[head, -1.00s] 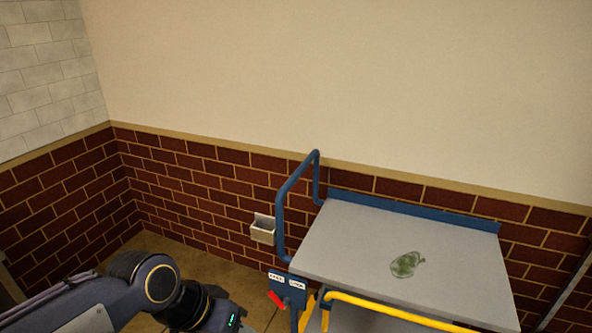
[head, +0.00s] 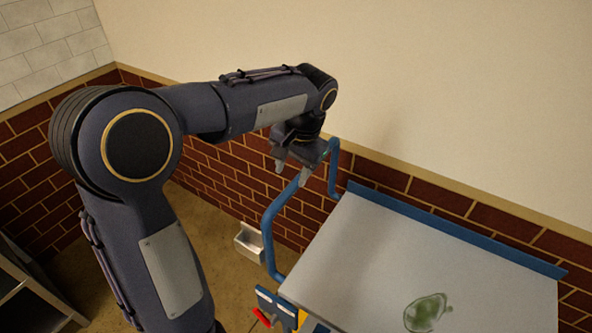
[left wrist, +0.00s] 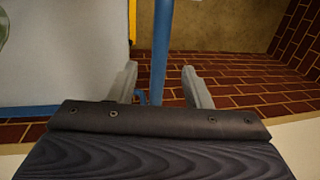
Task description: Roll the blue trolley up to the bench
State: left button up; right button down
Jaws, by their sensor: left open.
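The blue trolley (head: 385,255) has a grey top, a blue rim along its wall side and a blue upright tube handle (head: 267,230) at its left end. A red lever (head: 261,316) sits low by the handle, beside a label plate. My left gripper (head: 291,175) is open at the upper part of the handle, fingers pointing down. In the left wrist view the blue tube (left wrist: 160,60) appears between the two open fingers (left wrist: 160,80); I cannot tell how deep it sits between them. My right gripper is not in view. The bench is not recognisable in these frames.
A small pale holder (head: 249,242) hangs left of the handle. The brick wall (head: 225,165) runs close behind the trolley. A grey shelf (head: 30,290) stands at lower left, with bare floor between.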

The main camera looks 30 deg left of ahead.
aim_at(286, 193)
pick_arm(q)
jog(key=shift+a+f, duration=0.25)
jog(key=shift+f, duration=1)
jog(key=shift+a+f, duration=0.25)
jog(key=shift+f, duration=0.95)
jog(key=shift+a+f, duration=0.25)
jog(key=shift+f, duration=1)
grip_shut()
